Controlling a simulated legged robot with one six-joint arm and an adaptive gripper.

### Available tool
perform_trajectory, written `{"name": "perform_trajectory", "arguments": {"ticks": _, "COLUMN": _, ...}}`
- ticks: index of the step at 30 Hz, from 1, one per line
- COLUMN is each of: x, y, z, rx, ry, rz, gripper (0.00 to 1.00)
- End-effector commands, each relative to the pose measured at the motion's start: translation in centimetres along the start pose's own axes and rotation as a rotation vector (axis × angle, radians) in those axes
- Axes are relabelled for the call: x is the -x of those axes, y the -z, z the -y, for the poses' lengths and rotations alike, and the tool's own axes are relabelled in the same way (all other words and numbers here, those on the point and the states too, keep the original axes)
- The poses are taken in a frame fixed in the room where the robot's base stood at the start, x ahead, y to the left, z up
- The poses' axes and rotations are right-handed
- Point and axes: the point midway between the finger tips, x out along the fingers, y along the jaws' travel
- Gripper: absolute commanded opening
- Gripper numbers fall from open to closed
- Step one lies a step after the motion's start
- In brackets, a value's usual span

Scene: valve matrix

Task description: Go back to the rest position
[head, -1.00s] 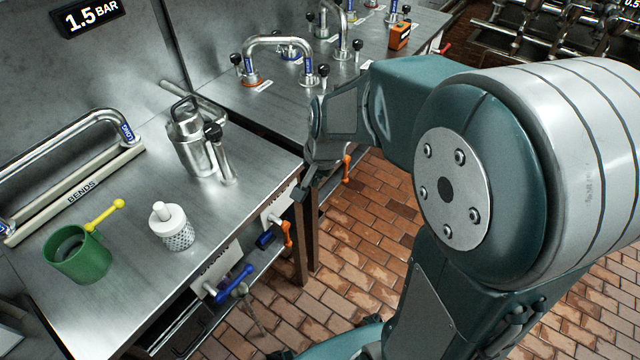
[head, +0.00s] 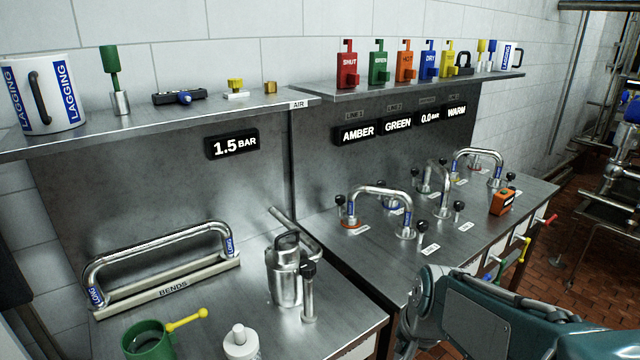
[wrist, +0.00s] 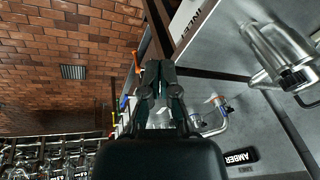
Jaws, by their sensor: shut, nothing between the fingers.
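My gripper (wrist: 159,88) shows in the wrist view with its fingers together and nothing between them. It is in the air in front of the bench edge, clear of the fittings. In the head view my arm reaches in from the lower right, and the gripper's fingers are not clearly visible there. The steel jug (head: 285,275) stands upright on the left bench (head: 225,300), apart from my arm; a steel vessel, likely this jug, also shows at the right of the wrist view (wrist: 275,55).
A green cup (head: 147,343) and a white bottle (head: 241,345) stand at the front of the left bench. Bent pipes (head: 380,192) and black-knobbed valves rise from the right bench. Coloured handles (head: 520,245) stick out along its front edge. The brick floor (wrist: 60,60) looks open.

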Motion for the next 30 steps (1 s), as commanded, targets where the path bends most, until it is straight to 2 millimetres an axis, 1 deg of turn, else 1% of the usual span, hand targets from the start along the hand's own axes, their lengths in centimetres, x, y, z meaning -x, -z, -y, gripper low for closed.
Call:
{"name": "perform_trajectory", "arguments": {"ticks": 1, "x": 1.6, "y": -0.8, "z": -0.1, "rx": 0.052, "ry": 0.006, "rz": -0.024, "gripper": 0.0}}
{"name": "perform_trajectory", "arguments": {"ticks": 6, "x": 5.4, "y": -3.4, "z": -1.1, "rx": 0.224, "ry": 0.009, "rz": -0.088, "gripper": 0.0}}
{"name": "perform_trajectory", "arguments": {"ticks": 9, "x": 7.3, "y": -5.0, "z": -1.9, "rx": 0.323, "ry": 0.005, "rz": -0.127, "gripper": 0.0}}
{"name": "perform_trajectory", "arguments": {"ticks": 13, "x": 9.2, "y": -6.9, "z": -2.9, "rx": 0.437, "ry": -0.005, "rz": -0.172, "gripper": 0.0}}
{"name": "perform_trajectory", "arguments": {"ticks": 15, "x": 9.8, "y": -7.7, "z": -3.4, "rx": 0.481, "ry": -0.01, "rz": -0.19, "gripper": 0.0}}
{"name": "perform_trajectory", "arguments": {"ticks": 19, "x": 10.4, "y": -8.5, "z": -3.9, "rx": 0.528, "ry": -0.019, "rz": -0.206, "gripper": 0.0}}
{"name": "perform_trajectory", "arguments": {"ticks": 30, "x": 10.4, "y": -8.6, "z": -3.9, "rx": 0.535, "ry": -0.02, "rz": -0.207, "gripper": 0.0}}
